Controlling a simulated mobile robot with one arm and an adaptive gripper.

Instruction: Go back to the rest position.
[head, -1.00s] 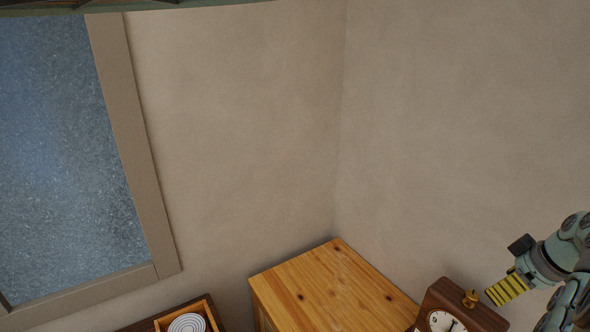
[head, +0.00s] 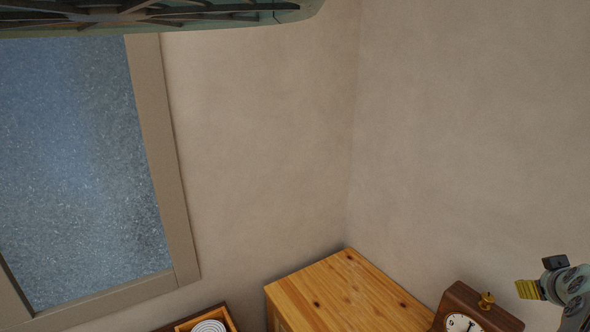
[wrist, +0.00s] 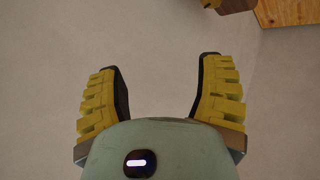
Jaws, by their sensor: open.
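My gripper (wrist: 158,88) shows in the wrist view with its two yellow ridged fingers spread wide apart. Nothing is between them. In the head view my gripper (head: 530,289) is at the right edge, to the right of the wooden clock and above it in the picture. Only part of the arm shows there.
A wooden cabinet (head: 340,296) stands in the wall corner. A brown clock (head: 478,309) with a brass knob is at its right. A wooden box with white round items (head: 208,327) is at the bottom. A window (head: 80,170) is at left. The wall between is bare.

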